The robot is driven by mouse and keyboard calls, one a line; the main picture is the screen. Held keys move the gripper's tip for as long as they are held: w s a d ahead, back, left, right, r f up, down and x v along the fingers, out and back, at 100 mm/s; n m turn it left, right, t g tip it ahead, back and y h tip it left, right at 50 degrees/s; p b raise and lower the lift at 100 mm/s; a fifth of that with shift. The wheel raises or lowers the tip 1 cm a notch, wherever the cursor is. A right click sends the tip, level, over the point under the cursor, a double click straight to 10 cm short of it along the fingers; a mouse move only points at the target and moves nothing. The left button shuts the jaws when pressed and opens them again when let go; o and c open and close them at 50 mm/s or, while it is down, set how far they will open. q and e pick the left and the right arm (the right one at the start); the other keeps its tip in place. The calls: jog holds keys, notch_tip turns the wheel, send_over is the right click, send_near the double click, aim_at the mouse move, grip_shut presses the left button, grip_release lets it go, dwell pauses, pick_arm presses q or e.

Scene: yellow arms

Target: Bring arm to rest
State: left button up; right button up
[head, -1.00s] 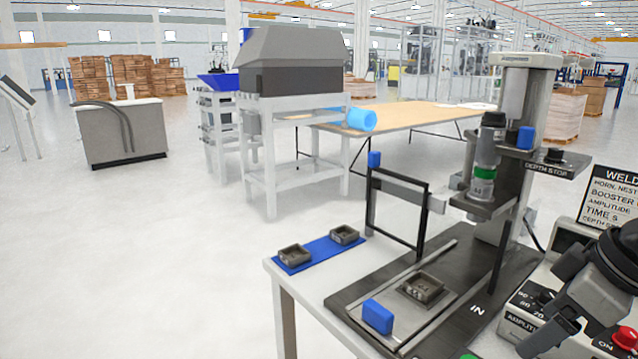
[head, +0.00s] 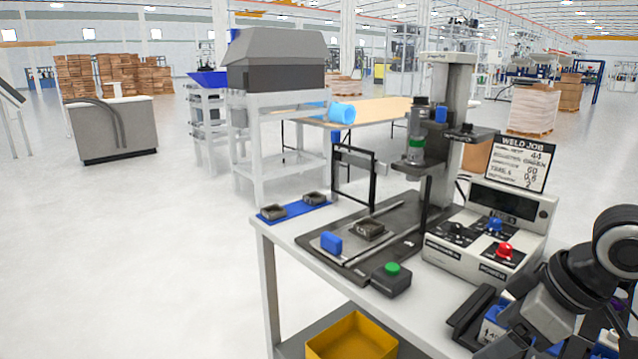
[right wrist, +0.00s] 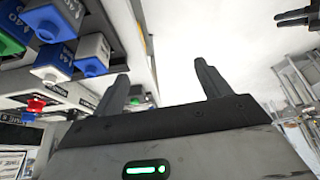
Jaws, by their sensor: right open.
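My right arm (head: 575,275) comes in at the lower right of the head view, beside the bench's right end. Its fingertips are not clear there. In the right wrist view my right gripper (right wrist: 162,88) is open, its two dark fingers apart with nothing between them. Pale floor shows behind the fingers. Blue and white blocks (right wrist: 92,55) with number labels stand to the left of the fingers, apart from them. My left gripper does not show in the head view.
The bench (head: 262,228) carries a welding press (head: 455,100), a control box (head: 480,250) with a red knob, a green button box (head: 390,281) and a blue mat (head: 270,217) with two grey parts. A yellow bin (head: 352,338) sits below.

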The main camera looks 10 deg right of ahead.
jog(key=w+a+f+t+y, duration=0.1)
jog(key=a+f+t+y, duration=0.25)
jog(key=a+f, duration=1.05)
jog(key=s+a+f+m+t+h, duration=0.3)
jog(key=s+f, duration=0.4)
jog(key=f, duration=0.4)
jog(key=shift+s+a+f+m, duration=0.4)
jog(key=shift+a+m, duration=0.1)
jog(key=shift+a, duration=0.05)
